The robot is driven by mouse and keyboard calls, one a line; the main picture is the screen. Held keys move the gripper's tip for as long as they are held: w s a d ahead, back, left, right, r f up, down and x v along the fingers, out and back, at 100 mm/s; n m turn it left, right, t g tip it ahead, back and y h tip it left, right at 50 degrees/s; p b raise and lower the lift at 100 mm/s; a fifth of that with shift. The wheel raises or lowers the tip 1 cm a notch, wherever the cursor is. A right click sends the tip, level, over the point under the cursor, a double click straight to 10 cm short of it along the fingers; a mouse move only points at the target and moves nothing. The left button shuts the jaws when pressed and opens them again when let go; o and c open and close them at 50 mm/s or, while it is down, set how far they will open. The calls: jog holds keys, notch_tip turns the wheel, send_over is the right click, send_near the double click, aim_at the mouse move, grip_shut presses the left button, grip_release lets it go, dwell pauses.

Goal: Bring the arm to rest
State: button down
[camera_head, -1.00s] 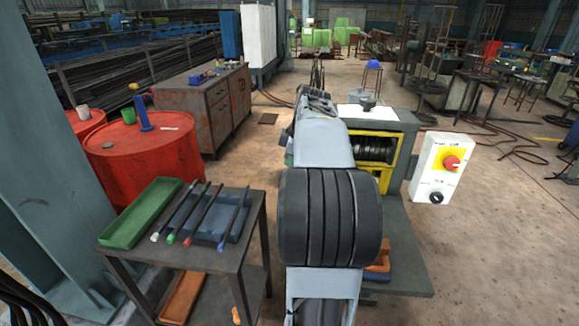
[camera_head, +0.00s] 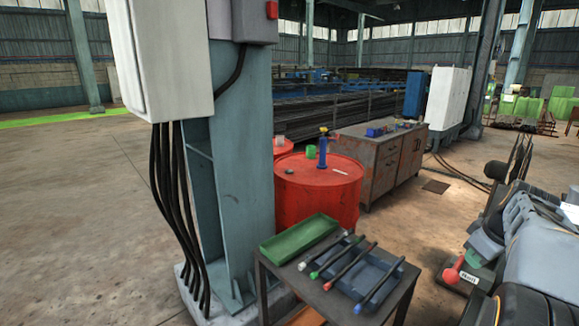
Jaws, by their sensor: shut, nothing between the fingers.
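My arm (camera_head: 545,250) is at the right edge of the head view, partly cut off by the frame. Its grey links and dark ribbed joint (camera_head: 528,308) are large and close, and the arm leans away from me toward the back. Its far end is small and dark among other dark parts. I cannot pick out my gripper's fingers there, and I see nothing held. The drum machine is hidden behind the arm or outside the frame.
A small table (camera_head: 388,312) at the bottom holds a green tray (camera_head: 298,240) and a blue tray (camera_head: 338,283) with several rods. Red barrels (camera_head: 318,195) and a brown cabinet (camera_head: 372,160) stand behind. A steel column (camera_head: 240,160) with cables is at left. Floor at far left is clear.

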jog(key=s+a+f+m+p, duration=0.1)
jog(key=s+a+f+p, duration=0.1)
jog(key=a, duration=1.3)
jog(key=s+a+f+m+p, duration=0.1)
jog(key=s+a+p, duration=0.3)
jog(key=a, duration=1)
jog(key=shift+s+a+f+m, duration=0.4)
jog(key=shift+s+m, duration=0.2)
jog(key=shift+s, duration=0.65)
jog(key=shift+d, duration=0.15)
